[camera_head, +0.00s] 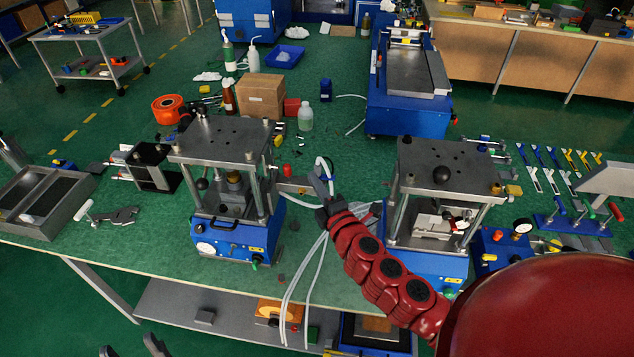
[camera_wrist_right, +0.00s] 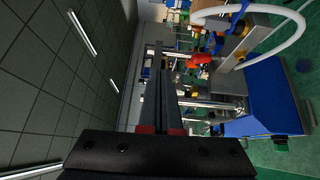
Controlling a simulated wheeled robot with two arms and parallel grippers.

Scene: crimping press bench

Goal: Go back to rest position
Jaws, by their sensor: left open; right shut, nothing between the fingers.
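My right arm is red and reaches in from the lower right in the head view. Its gripper (camera_head: 322,182) is over the bench, just right of the left press (camera_head: 235,145). In the right wrist view its two dark fingers (camera_wrist_right: 165,85) lie together, shut and empty. My left gripper (camera_head: 129,349) shows only as two dark fingertips at the bottom left edge, apart and empty, in front of the bench.
A second press (camera_head: 440,160) stands to the right, partly behind my right arm. Pale hoses (camera_head: 298,285) hang over the bench edge near my right gripper. A grey tray (camera_head: 72,212) lies at the left end. A cardboard box (camera_head: 262,94) and bottles stand behind.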

